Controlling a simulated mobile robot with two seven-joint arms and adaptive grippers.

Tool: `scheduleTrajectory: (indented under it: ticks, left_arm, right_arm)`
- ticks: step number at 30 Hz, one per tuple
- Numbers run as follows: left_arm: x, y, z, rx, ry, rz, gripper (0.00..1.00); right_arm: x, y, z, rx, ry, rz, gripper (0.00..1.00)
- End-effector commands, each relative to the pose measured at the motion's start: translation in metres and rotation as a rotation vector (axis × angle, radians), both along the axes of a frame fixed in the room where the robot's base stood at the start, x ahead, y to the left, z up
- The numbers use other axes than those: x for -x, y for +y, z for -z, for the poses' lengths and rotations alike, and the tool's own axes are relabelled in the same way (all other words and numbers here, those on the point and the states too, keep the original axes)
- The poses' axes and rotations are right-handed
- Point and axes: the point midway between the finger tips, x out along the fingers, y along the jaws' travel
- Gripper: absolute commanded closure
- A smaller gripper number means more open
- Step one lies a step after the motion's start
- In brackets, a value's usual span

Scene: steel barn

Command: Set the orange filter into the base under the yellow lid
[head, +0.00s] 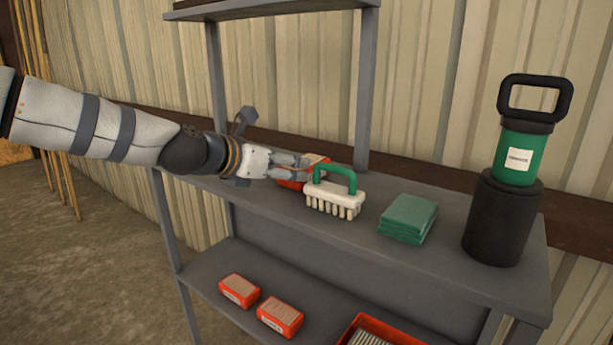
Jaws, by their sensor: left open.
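My left gripper (303,168) reaches in from the left over the upper grey shelf board (455,272). It is open, with its fingers at an orange-red block (318,159) behind a white brush. The fingers and the brush partly cover this block, so I cannot tell whether the fingers touch it. It looks like the orange-red blocks with tan tops on the lower board, and I cannot tell whether it is the orange filter. I see no yellow lid and no base under one. My right gripper is not in view.
A white brush with a green handle (338,177) stands close to the gripper. Right of it are stacked green pads (408,218) and a black-green canister (503,215). Below lie two orange-red blocks (239,290) (280,317) and a red tray (372,322). A shelf post (366,90) rises behind.

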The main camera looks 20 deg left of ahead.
Motion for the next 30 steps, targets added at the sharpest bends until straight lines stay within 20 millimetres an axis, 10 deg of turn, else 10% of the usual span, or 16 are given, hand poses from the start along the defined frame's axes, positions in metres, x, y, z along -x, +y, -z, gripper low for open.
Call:
scheduleTrajectory:
  ticks: [15,21,30]
  left_arm:
    - [-0.044,-0.020,0.013,0.001,-0.005,0.000,0.37]
    - [-0.044,-0.020,0.013,0.000,-0.005,0.001,0.76]
    - [-0.044,-0.020,0.011,0.000,-0.005,0.001,0.81]
  right_arm:
    - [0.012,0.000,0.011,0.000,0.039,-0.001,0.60]
    - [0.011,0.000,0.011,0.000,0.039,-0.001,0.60]
    - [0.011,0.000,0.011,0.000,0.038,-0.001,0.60]
